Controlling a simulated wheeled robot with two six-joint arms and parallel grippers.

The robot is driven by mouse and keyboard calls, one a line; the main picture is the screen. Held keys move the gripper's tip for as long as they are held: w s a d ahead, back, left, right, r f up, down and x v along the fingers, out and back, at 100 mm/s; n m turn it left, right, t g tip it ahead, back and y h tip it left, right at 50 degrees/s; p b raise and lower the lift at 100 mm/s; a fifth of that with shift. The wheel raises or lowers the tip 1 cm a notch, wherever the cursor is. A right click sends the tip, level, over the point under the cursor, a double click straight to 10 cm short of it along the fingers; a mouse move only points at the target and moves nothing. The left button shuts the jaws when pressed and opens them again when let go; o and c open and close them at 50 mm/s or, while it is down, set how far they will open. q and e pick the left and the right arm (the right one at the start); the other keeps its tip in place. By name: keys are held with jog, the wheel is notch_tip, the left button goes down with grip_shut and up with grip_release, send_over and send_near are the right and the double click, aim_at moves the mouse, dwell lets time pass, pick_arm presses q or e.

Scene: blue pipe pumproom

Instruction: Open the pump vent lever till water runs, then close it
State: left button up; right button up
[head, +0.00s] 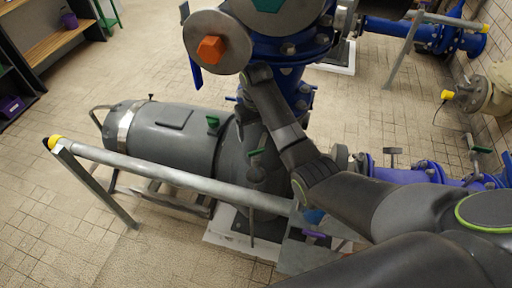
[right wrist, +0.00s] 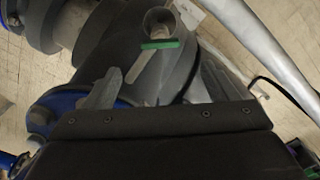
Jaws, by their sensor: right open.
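The grey pump (head: 165,135) lies on its side in the head view. A short green lever (head: 256,152) sits on its right-hand end beside a small grey cup-like fitting (head: 256,173). In the right wrist view the green lever (right wrist: 160,44) lies crosswise just below the round cup opening (right wrist: 158,20). My right gripper (head: 247,122) hangs behind the lever, partly hidden by my own arm. Its two fingers (right wrist: 157,88) are wide apart, with the lever ahead of the gap and apart from them. No running water shows. My left gripper is not in view.
A grey rail (head: 175,177) crosses in front of the pump, ending in a yellow cap. A blue vertical pipe (head: 297,88) with a large valve (head: 218,42) rises behind my right arm. A purple lever (head: 313,234) is low at the right.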

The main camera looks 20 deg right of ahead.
aim_at(256, 150)
notch_tip(256, 150, down, 9)
jog(key=shift+f+p, duration=0.15)
jog(key=shift+p, duration=0.2)
jog(key=c, duration=1)
